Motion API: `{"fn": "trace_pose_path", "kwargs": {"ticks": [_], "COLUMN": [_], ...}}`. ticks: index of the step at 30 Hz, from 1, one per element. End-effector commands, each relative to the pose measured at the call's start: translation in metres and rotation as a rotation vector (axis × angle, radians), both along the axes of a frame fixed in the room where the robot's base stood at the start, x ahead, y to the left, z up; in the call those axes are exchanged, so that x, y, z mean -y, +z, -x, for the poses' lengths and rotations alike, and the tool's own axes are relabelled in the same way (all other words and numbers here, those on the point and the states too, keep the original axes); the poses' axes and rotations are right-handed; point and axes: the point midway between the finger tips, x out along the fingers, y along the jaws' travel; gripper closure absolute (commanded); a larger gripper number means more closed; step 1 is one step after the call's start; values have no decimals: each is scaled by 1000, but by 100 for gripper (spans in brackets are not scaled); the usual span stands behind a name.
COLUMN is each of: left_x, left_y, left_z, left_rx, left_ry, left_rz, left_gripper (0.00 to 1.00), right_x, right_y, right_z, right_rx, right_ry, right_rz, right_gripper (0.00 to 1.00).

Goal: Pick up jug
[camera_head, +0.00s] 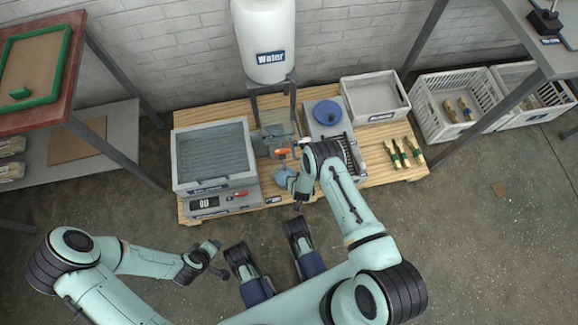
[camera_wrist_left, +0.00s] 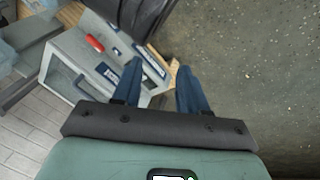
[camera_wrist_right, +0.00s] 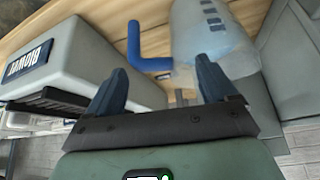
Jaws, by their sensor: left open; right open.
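The jug (camera_wrist_right: 214,38) is a translucent, pale-blue vessel with a dark label and a blue angled handle (camera_wrist_right: 148,50), seen in the right wrist view. In the head view, a small blue part of the jug (camera_head: 284,175) shows on the pallet, partly hidden by my right arm. My right gripper (camera_wrist_right: 158,80) is open and empty, with the handle ahead of its fingers and the jug body beyond its right finger. I cannot tell whether they touch. My left gripper (camera_head: 214,258) is open and empty over the floor, left of my feet; its fingers (camera_wrist_left: 158,85) show apart.
A water tank (camera_head: 265,35) stands above the pallet (camera_head: 380,180). A grey machine (camera_head: 212,160) with a scale display is left of the jug; a grey unit with a blue disc (camera_head: 326,112) is right.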

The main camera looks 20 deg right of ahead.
Motion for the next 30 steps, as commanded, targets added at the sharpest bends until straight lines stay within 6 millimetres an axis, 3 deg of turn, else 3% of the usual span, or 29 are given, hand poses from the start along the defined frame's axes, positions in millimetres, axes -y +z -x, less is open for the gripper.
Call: {"fn": "trace_pose_path", "kwargs": {"ticks": [10,21,27,30], "left_x": [-6,-7,-7,-7], "left_y": [-40,-44,-44,-44], "left_z": [43,52,51,51], "left_rx": [-146,-174,-172,-172], "left_ry": [8,10,10,9], "left_rz": [8,10,10,10], "left_gripper": [57,57,57,57], "right_x": [10,12,11,11], "right_y": [-38,-43,-43,-42], "right_z": [-17,-21,-21,-22], "right_rx": [0,0,0,2], "right_ry": [-1,-1,-1,-2], "right_rz": [0,0,0,0], "right_gripper": [15,15,80,88]}}
